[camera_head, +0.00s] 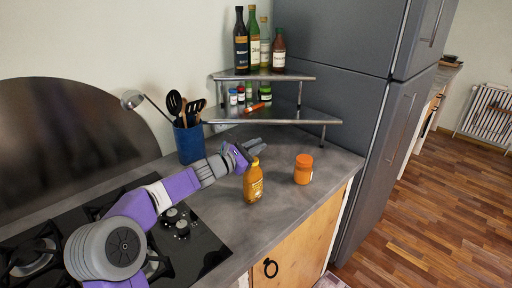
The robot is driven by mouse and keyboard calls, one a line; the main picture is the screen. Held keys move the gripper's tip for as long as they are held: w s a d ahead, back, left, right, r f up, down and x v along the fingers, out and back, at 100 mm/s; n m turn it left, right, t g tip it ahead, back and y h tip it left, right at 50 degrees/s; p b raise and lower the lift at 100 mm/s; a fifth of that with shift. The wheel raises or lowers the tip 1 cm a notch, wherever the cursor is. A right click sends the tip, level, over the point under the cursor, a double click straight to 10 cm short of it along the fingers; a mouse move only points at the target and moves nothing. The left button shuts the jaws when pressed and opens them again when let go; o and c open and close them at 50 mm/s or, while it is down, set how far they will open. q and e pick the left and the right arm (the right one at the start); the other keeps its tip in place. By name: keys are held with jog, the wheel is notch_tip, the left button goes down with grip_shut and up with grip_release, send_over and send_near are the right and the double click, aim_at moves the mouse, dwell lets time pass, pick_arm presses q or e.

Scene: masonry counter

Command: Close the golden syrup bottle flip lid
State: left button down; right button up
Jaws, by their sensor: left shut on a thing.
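The golden syrup bottle (254,187) stands upright on the grey counter, near its front edge, with a yellow top. My left arm comes in from the left over the stove. My left gripper (250,149) is at the top of the bottle and is shut on its lid part. The gripper covers part of the bottle's top, so the exact lid angle is hidden. My right gripper is out of view.
An orange jar (303,169) stands to the right of the bottle. A blue utensil holder (188,143) is behind my left wrist. A two-level corner shelf (285,116) with bottles and small jars is behind. The counter between bottle and jar is clear.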

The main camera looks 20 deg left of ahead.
pick_arm(q)
jog(key=c, duration=1.2)
grip_release()
jog(key=shift+c, duration=0.2)
jog(key=v, duration=0.7)
jog(key=shift+s, duration=0.25)
jog(key=shift+a, duration=0.1)
